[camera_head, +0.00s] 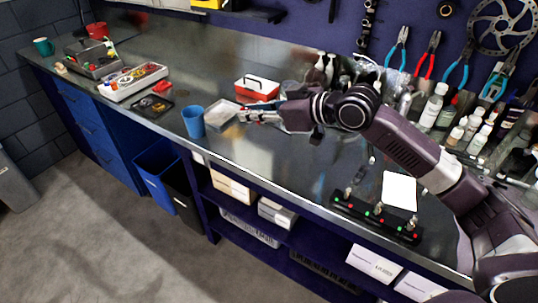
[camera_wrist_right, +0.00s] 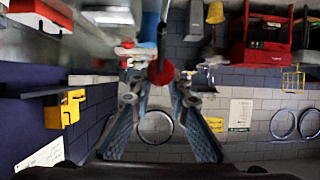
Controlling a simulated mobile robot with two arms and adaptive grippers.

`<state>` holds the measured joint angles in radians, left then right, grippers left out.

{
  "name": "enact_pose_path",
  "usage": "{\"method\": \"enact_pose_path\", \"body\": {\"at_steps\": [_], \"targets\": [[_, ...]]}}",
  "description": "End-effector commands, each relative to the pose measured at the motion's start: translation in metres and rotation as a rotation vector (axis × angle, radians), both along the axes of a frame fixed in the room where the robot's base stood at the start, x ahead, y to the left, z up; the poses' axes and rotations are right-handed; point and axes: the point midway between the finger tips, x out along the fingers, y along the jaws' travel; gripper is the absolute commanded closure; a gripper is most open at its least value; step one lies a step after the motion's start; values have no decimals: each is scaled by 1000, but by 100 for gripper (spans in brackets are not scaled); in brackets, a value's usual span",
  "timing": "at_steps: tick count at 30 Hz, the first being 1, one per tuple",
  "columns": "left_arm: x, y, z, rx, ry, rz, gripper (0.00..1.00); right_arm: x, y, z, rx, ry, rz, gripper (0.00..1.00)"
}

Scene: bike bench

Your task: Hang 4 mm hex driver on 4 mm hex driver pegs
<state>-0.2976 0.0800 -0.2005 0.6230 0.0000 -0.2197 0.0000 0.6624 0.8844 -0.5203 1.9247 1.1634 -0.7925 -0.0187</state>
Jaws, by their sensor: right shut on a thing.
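My right gripper (camera_head: 262,115) reaches in from the right over the bench, its fingers pointing left. In the right wrist view its two blue-grey fingers (camera_wrist_right: 162,100) are shut on a tool with a round red end and a thin dark shaft, which I take as the 4 mm hex driver (camera_wrist_right: 160,72). The shaft runs toward the top of that view. In the head view the driver is too small to make out. I cannot pick out the 4 mm hex driver pegs in either view. My left gripper is not in view.
A blue cup (camera_head: 193,121), a clear tray (camera_head: 223,113) and a red-and-white box (camera_head: 256,88) stand near the gripper. Bottles (camera_head: 433,108) crowd the right back, below pliers (camera_head: 430,55) on the wall. A black unit with lights (camera_head: 375,217) sits at the front edge.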

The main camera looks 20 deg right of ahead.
Motion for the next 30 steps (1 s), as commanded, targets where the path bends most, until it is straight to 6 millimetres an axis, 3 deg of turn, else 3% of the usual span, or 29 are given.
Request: {"method": "enact_pose_path", "body": {"at_steps": [3,9,21,25,30], "targets": [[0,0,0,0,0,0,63,25,-16,17,-4,-7,-63,100],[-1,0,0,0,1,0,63,46,-33,30,0,-2,-127,100],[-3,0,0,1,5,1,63,49,-37,32,2,0,-140,100],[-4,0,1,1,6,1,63,49,-37,22,0,3,-141,100],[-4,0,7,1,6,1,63,49,-37,-19,0,8,-139,100]]}}
